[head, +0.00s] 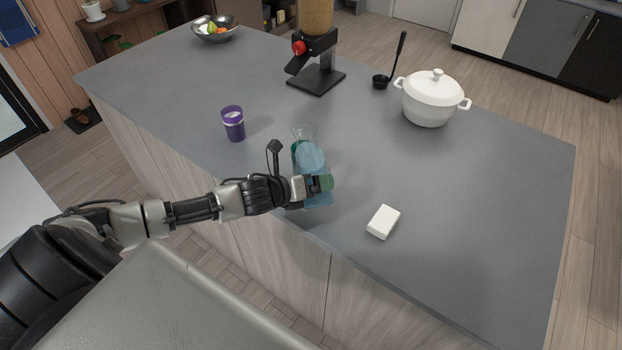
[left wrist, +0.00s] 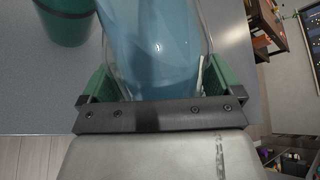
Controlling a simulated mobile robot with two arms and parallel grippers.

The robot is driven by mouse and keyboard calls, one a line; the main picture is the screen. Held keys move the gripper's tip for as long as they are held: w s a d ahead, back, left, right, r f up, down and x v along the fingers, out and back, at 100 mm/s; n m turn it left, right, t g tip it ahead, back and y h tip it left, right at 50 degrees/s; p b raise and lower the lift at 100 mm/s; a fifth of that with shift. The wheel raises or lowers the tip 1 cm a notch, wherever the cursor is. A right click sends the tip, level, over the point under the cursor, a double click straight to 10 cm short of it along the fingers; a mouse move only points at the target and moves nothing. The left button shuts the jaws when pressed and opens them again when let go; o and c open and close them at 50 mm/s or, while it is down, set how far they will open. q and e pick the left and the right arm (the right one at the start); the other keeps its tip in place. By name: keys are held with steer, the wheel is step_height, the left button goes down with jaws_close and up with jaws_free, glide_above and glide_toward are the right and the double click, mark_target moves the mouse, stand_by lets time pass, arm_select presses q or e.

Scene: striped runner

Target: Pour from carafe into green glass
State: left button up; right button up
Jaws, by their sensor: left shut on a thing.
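The carafe (head: 311,157) is clear and holds blue liquid. My left gripper (head: 319,184) is shut around it near the front edge of the counter. In the left wrist view the carafe (left wrist: 158,45) sits between the green finger pads of my gripper (left wrist: 160,88). The green glass (left wrist: 66,22) stands on the counter beside the carafe, at the upper left of that view. In the head view the green glass (head: 296,149) is largely hidden behind the carafe. I cannot tell the carafe's exact tilt or see a stream of liquid. My right gripper is not in view.
A purple cup (head: 233,124) stands left of the carafe on the grey counter (head: 480,200). A white block (head: 383,222) lies to the right. A dispenser (head: 316,75), a black ladle (head: 382,80), a white pot (head: 430,100) and a fruit bowl (head: 215,30) stand farther back.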

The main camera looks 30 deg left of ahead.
arm_select(q)
steer(key=shift+r, duration=0.15)
stand_by(0.3)
steer(key=shift+s+d+r+g+p, duration=0.15)
steer(key=shift+g+p, duration=0.15)
steer(key=shift+p, duration=0.45)
steer(key=shift+n, duration=0.3)
steer(key=shift+s+d+r+n+g+p, duration=0.15)
steer(key=shift+r+n+g+p, duration=0.15)
steer(key=shift+p, duration=0.8)
steer(key=shift+d+r+h+p, duration=0.1)
steer(key=shift+r+h+p, duration=0.35)
steer(key=shift+p, duration=0.5)
steer(key=shift+n, duration=0.3)
